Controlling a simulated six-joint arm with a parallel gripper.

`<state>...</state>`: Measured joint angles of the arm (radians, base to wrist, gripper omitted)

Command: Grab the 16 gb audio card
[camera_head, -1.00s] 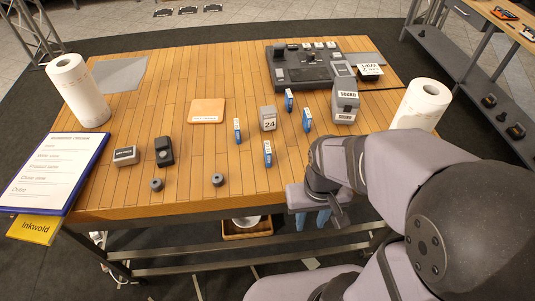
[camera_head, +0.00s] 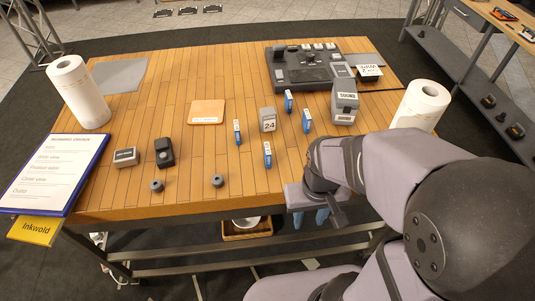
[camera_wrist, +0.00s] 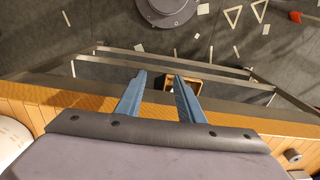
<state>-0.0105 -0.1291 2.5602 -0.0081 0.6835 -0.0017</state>
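Several small blue cards with white labels stand upright on the wooden table: one at the left (camera_head: 237,132), one nearest the front edge (camera_head: 267,154), one at the back (camera_head: 288,101) and one at the right (camera_head: 307,120). Their label text is too small to read, so I cannot tell which is the 16 gb audio card. My gripper (camera_head: 311,219) hangs beyond the table's front edge, to the right of the cards and nearer the camera. In the wrist view its two blue fingers (camera_wrist: 159,80) are apart with nothing between them. No card shows in that view.
A grey block marked 24 (camera_head: 268,119) stands among the cards. A grey "sound" box (camera_head: 344,103), a dark console (camera_head: 306,67) and a paper roll (camera_head: 421,106) are at the right. Two small dark knobs (camera_head: 217,181) sit near the front edge.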

